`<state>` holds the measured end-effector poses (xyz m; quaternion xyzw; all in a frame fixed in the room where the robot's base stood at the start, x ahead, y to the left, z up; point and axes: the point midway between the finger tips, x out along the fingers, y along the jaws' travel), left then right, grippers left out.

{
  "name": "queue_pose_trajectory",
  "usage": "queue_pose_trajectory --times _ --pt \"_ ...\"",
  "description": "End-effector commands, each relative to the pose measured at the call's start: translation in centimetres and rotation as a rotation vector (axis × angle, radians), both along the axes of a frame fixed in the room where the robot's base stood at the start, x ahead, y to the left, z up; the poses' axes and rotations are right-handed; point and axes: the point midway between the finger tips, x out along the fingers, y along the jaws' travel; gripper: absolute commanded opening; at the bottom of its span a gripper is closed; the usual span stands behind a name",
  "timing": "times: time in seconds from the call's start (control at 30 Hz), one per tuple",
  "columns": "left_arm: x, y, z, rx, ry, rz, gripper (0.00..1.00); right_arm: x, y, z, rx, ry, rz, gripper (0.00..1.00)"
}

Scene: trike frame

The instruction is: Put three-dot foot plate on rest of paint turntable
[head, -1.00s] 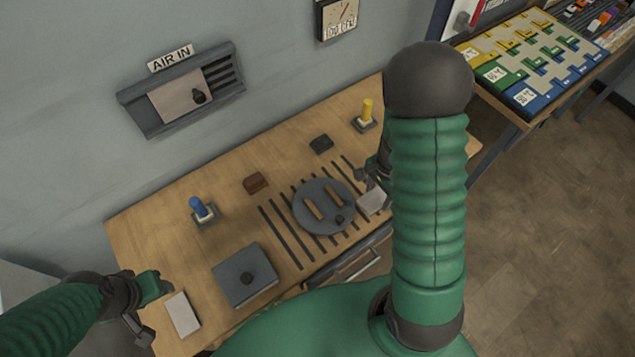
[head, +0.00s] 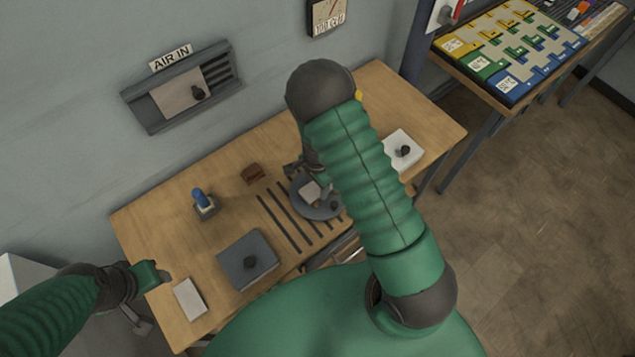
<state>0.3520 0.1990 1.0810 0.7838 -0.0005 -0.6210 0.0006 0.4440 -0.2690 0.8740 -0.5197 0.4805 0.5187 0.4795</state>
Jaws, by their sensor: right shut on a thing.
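My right gripper (head: 303,170) is shut on a small light grey plate (head: 309,191), held over the dark round paint turntable (head: 319,211). I cannot make out dots on the plate, nor whether it touches the turntable. My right forearm hides the turntable's right side. The tan rest bars seen on the turntable earlier are hidden by the gripper and plate. My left gripper (head: 158,275) is empty at the table's left end, near a pale flat plate (head: 189,299); its jaw opening is unclear.
On the wooden table (head: 150,225) stand a blue-topped peg (head: 202,198), a brown block (head: 253,173), a grey box with a knob (head: 248,259) and a white plate with a dark knob (head: 403,151). Dark slots (head: 282,222) run beside the turntable. A coloured board (head: 510,48) lies at upper right.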

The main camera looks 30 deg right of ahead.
Motion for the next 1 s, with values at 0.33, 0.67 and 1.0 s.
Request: queue_pose_trajectory --times 0.33,0.67,1.0 --pt "0.0 0.0 -0.1 0.0 0.0 0.0 0.49 0.0 -0.3 -0.1 0.001 -0.003 -0.001 0.63" --pt "0.0 0.0 -0.1 0.0 0.0 0.0 0.49 0.0 -0.2 -0.1 0.0 -0.002 0.0 0.74" --pt "0.0 0.0 -0.5 0.0 0.0 0.0 0.49 0.2 -0.1 5.2 0.0 -0.009 0.001 0.74"
